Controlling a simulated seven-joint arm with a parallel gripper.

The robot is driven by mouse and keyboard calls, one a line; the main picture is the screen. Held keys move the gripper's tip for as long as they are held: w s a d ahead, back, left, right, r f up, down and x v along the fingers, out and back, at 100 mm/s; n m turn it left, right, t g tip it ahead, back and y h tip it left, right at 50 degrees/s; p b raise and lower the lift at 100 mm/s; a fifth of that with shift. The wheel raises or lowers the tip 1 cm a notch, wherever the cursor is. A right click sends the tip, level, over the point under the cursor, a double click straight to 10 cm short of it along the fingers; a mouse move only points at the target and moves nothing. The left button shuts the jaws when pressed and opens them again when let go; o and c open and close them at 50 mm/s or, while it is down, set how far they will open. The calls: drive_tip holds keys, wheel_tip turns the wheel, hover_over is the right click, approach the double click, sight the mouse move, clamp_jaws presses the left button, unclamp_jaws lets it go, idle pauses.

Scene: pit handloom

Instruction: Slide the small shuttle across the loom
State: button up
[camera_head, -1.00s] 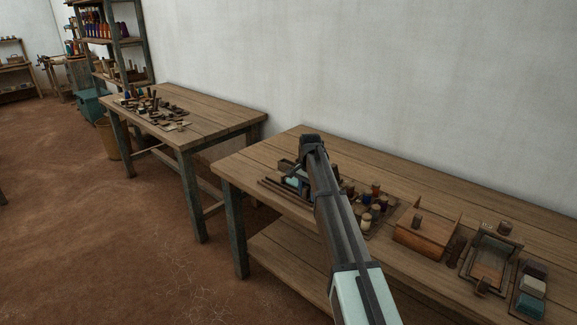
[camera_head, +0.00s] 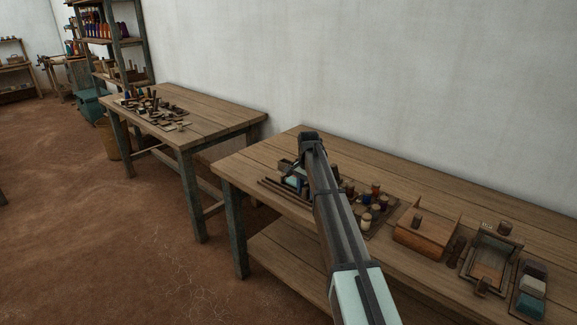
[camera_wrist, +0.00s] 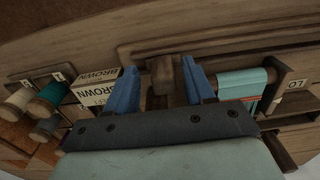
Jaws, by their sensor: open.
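A miniature wooden loom (camera_head: 272,186) sits near the left end of the near table, partly hidden behind my arm. In the wrist view it shows light teal cloth with an orange stripe (camera_wrist: 240,84) on its right side. My gripper (camera_wrist: 160,72) is open, with its two blue fingers on either side of a small brown wooden block (camera_wrist: 163,74), possibly the shuttle. I cannot tell whether the fingers touch the block. In the head view my arm hides most of the gripper.
A wooden end piece (camera_wrist: 285,88) is at right. A wooden box (camera_head: 426,238) and a tray (camera_head: 490,262) stand farther right on the table.

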drive_tip(key=shift+r, duration=2.95)
